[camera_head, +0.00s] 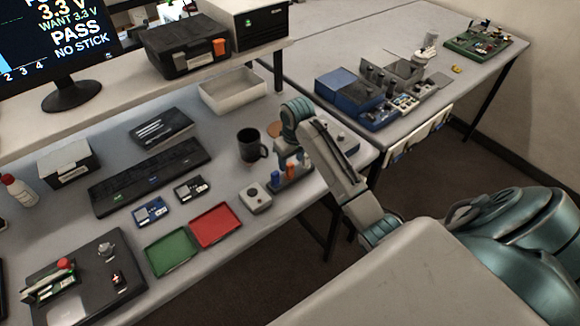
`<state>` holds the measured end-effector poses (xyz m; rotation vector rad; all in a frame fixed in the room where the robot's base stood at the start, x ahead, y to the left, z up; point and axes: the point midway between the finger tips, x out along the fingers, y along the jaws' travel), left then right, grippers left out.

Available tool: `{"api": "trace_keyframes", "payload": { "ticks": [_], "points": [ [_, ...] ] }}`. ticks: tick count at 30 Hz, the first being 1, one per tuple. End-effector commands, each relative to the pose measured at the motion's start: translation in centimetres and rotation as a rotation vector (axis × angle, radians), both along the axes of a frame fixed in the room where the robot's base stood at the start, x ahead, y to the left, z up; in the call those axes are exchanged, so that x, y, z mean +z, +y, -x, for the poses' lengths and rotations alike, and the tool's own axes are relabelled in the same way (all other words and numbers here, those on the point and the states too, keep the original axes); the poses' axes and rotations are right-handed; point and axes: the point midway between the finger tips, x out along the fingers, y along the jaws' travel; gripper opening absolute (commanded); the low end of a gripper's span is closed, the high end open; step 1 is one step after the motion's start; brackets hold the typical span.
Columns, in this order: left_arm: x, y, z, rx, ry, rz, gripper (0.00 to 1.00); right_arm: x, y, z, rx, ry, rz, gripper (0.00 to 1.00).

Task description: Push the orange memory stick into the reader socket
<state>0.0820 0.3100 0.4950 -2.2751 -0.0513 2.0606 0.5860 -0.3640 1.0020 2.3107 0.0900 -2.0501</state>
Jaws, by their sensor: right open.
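An orange stick (290,171) stands upright beside a blue stick (276,179) in a small holder near the table's right end. My right arm reaches over the table from the lower right. My right gripper (287,158) points down right above the orange stick, small and partly hidden by my own arm; its jaws are open. Whether they are around the stick or only above it, I cannot tell. I cannot make out the reader socket for certain. The monitor (62,40) reads "PASS" and "NO STICK". My left gripper is not in view.
A grey box with a round knob (256,198), a black mug (250,146), a red tray (215,225) and a green tray (171,252) lie near the holder. Blue-grey equipment (348,92) sits on the right table.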

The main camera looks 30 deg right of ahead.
Motion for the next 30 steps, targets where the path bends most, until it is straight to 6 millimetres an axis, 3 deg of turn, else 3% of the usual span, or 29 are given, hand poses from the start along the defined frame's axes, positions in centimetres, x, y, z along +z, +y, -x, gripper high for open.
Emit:
{"api": "trace_keyframes", "payload": {
  "ticks": [2, 7, 18, 25, 30],
  "points": [
    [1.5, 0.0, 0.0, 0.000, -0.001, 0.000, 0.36, -0.6, 0.3, -0.1, 0.000, 0.004, -0.002, 0.49],
    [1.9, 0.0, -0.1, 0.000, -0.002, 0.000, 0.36, -2.7, 0.2, -0.4, 0.000, 0.001, 0.000, 0.49],
    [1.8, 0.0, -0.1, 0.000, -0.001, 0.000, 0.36, -3.1, 0.2, -0.4, 0.001, -0.001, 0.000, 0.49],
    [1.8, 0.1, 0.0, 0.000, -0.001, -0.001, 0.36, -3.1, 0.2, -0.4, 0.001, -0.001, 0.000, 0.06],
    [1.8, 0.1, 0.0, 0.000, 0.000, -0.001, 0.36, -3.1, 0.2, -0.5, 0.001, -0.001, 0.000, 0.03]
  ]
}}
